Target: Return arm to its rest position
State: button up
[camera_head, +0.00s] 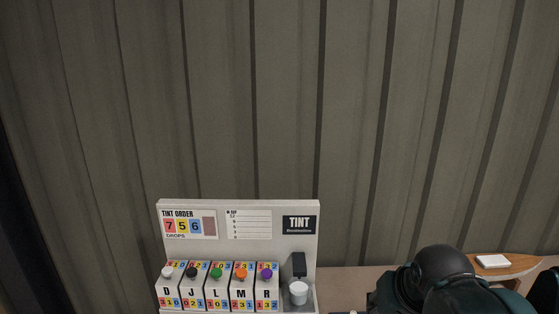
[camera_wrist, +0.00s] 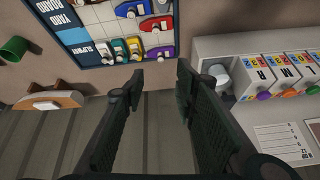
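My gripper (camera_wrist: 160,76) is open in the wrist view, with a clear gap between its two dark fingers and nothing held. Part of my dark arm (camera_head: 432,278) shows at the bottom right of the head view; the fingers cannot be made out there. The wrist view is turned over, with the grey corrugated wall (camera_wrist: 160,132) between and below the fingers. The fingertips appear near the bench edge, apart from the things on it.
A tint dispenser (camera_head: 237,206) with several coloured knobs and a white cup (camera_head: 298,292) stands left of my arm; it is at right in the wrist view. A board with coloured pieces (camera_wrist: 92,14), a green cup (camera_wrist: 14,48) and a wooden stand (camera_wrist: 62,99) are near.

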jog(key=shift+n+t, duration=0.7)
jog(key=shift+n, duration=0.2)
jog(key=shift+s+a+f, duration=0.1)
jog(key=shift+s+a, duration=0.35)
jog(key=shift+s, duration=0.4)
jog(key=shift+s+a, duration=0.45)
jog(key=shift+s, duration=0.4)
jog(key=shift+s+a+f, duration=0.1)
jog(key=shift+s+a, duration=0.35)
jog(key=shift+s, duration=0.4)
jog(key=shift+o, duration=0.6)
